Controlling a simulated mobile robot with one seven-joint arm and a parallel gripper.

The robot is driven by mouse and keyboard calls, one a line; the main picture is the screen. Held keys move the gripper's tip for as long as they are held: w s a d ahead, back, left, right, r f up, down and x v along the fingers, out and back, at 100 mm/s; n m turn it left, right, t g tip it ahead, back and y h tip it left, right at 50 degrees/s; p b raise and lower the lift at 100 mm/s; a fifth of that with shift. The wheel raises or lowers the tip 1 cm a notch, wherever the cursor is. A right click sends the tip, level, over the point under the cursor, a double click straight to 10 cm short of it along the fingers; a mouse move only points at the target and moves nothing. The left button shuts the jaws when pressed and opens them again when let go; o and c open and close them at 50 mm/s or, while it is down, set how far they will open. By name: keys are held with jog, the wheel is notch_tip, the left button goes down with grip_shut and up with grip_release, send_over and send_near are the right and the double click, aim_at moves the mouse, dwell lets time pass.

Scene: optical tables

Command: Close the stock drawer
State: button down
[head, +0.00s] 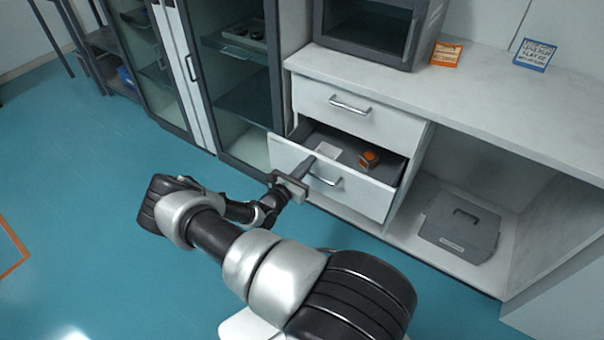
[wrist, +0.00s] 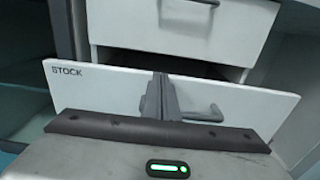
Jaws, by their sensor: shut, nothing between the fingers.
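The stock drawer (head: 363,197) is the lower of two white drawers under the counter, and it stands pulled out. In the wrist view its white front (wrist: 110,92) carries the word STOCK at the upper left and a metal handle at the right. Inside it, an orange item (head: 369,158) and a pale flat item (head: 328,150) show in the head view. My gripper (head: 308,163) is shut and empty at the drawer front, left of the handle (head: 326,180). In the wrist view the fingers (wrist: 160,90) overlap the front; I cannot tell whether they touch it.
The upper drawer (head: 345,107) is shut. A dark-framed glass cabinet (head: 238,75) stands to the left. A grey lidded box (head: 460,225) lies in the open bay to the right. The floor (head: 90,200) left of my arm is clear.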

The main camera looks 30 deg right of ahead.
jog(key=b+x, duration=0.3)
jog(key=x, duration=0.9)
jog(key=shift+w, duration=0.1)
